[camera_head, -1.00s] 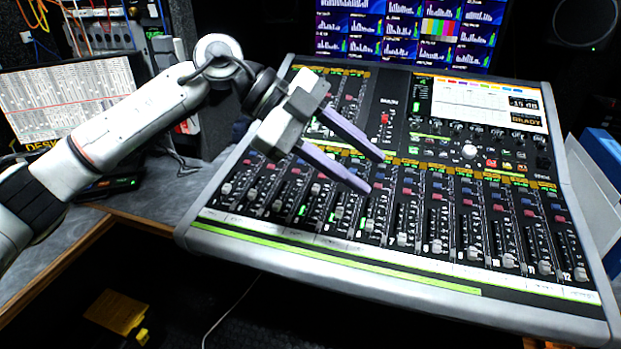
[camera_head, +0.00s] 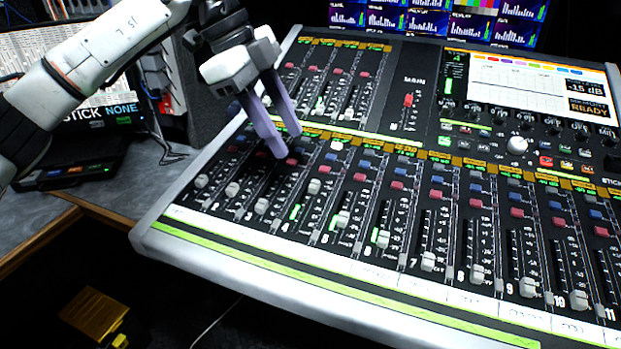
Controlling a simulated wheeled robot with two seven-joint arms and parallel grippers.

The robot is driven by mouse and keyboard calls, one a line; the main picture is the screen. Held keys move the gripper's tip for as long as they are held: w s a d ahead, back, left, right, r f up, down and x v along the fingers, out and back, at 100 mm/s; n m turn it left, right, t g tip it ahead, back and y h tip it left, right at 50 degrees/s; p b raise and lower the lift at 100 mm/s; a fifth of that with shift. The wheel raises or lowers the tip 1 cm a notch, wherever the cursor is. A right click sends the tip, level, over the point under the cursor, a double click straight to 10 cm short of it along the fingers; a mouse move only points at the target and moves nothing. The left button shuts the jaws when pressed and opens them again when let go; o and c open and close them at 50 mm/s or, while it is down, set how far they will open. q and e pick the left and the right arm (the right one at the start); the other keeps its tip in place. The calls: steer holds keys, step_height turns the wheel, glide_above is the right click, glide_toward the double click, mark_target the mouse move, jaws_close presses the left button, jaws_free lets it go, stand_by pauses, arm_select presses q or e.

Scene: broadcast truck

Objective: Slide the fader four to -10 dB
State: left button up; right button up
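The mixing console (camera_head: 190,235) fills the middle and right of the head view, with a row of white-capped faders. The fader that I take for fader four (camera_head: 314,187) is the fourth cap from the left, higher up its slot than its neighbours. Its dB marks are too small to read. My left gripper (camera_head: 287,144) is above the upper left part of the channel strips, up and left of that cap and apart from it. Its two purple fingers are separated with nothing between them. My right gripper is not in view.
Other fader caps stand close on both sides, such as the third (camera_head: 261,206) and fifth (camera_head: 343,219). Buttons and knobs (camera_head: 517,145) cover the upper panel. A black device (camera_head: 75,165) sits on the grey desk at left.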

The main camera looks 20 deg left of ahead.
mark_target(312, 183)
arm_select(q)
steer(key=b+x, duration=0.1)
steer(key=x, duration=0.8)
steer(key=shift+s+d+f, duration=0.1)
steer(key=shift+d+f, duration=0.1)
steer(key=shift+f, duration=0.1)
jaws_close()
